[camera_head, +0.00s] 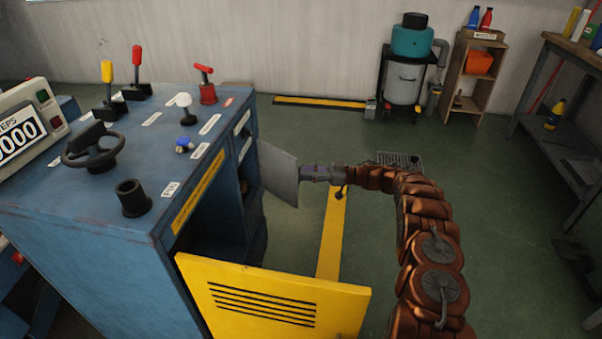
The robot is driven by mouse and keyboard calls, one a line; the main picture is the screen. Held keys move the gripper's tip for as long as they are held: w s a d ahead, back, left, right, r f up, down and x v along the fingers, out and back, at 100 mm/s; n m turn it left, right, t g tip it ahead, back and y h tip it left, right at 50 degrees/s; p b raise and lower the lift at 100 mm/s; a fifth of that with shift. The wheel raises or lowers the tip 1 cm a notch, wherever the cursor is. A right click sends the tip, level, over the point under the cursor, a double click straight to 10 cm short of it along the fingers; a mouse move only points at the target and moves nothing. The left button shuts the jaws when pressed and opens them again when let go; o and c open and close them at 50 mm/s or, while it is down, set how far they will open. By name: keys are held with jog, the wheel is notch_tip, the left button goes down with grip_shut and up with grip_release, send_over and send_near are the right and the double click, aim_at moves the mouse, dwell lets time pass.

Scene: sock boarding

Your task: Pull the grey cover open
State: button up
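The grey cover (279,176) is a flat panel on the right side of the blue machine (105,236). It stands out from the machine's side at an angle, with its left edge at the machine. My gripper (303,174) is at the cover's outer right edge and seems to meet it. The fingertips are small and partly hidden at that edge, so I cannot tell whether they are shut on it.
A yellow slotted door (270,297) hangs open in front, below the cover. An open dark compartment is behind it. Green floor (500,240) lies free to the right. A workbench (560,75), a wooden shelf (468,88) and a teal-topped tank (408,65) stand farther back.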

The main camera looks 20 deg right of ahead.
jog(key=v, duration=0.9)
jog(key=shift+d, duration=0.1)
